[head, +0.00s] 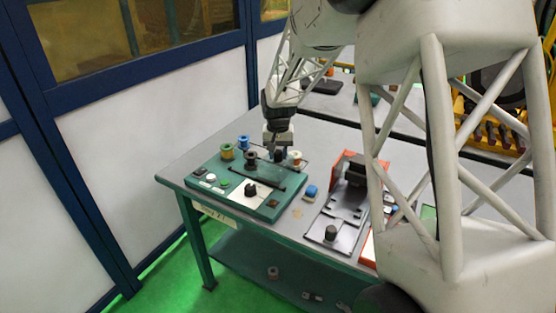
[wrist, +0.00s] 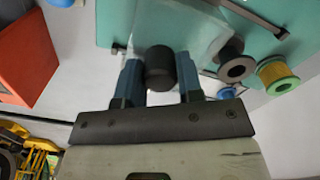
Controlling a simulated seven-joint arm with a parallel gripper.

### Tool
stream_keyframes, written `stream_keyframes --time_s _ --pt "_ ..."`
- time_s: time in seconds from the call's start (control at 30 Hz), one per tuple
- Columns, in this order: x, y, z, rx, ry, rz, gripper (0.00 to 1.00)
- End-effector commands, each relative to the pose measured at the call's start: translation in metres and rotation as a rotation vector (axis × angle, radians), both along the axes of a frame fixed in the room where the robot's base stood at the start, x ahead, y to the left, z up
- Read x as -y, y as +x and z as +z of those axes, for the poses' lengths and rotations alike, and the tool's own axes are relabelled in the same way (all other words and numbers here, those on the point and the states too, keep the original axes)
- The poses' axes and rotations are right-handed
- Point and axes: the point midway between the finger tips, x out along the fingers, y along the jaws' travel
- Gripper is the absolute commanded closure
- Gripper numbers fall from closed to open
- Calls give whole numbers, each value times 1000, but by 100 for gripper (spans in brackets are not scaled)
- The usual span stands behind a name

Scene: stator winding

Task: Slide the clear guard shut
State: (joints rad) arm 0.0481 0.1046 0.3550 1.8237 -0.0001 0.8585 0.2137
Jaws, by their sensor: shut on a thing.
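The clear guard (wrist: 190,32) is a pale see-through sheet over the green board (wrist: 115,20) in the wrist view. A dark round knob (wrist: 160,68) is at its near edge. My gripper (wrist: 161,82) is shut on this knob, with one blue-grey finger on each side. In the head view my gripper (head: 278,152) is low over the back edge of the green board (head: 205,186). The guard is too faint to outline there. How far it covers the board cannot be told.
A brown spool (wrist: 235,67) and a yellow-green spool (wrist: 276,76) stand right of the gripper in the wrist view. In the head view a white-orange spool (head: 295,158) is close to the gripper. A black fixture (head: 346,195) and an orange bin (head: 374,165) stand to the right.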

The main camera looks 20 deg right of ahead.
Motion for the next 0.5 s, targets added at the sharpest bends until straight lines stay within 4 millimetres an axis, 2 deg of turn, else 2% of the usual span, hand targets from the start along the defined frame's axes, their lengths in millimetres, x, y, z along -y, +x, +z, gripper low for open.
stream_keyframes --time_s 0.5 --pt "-13 13 0 1 0 1 79"
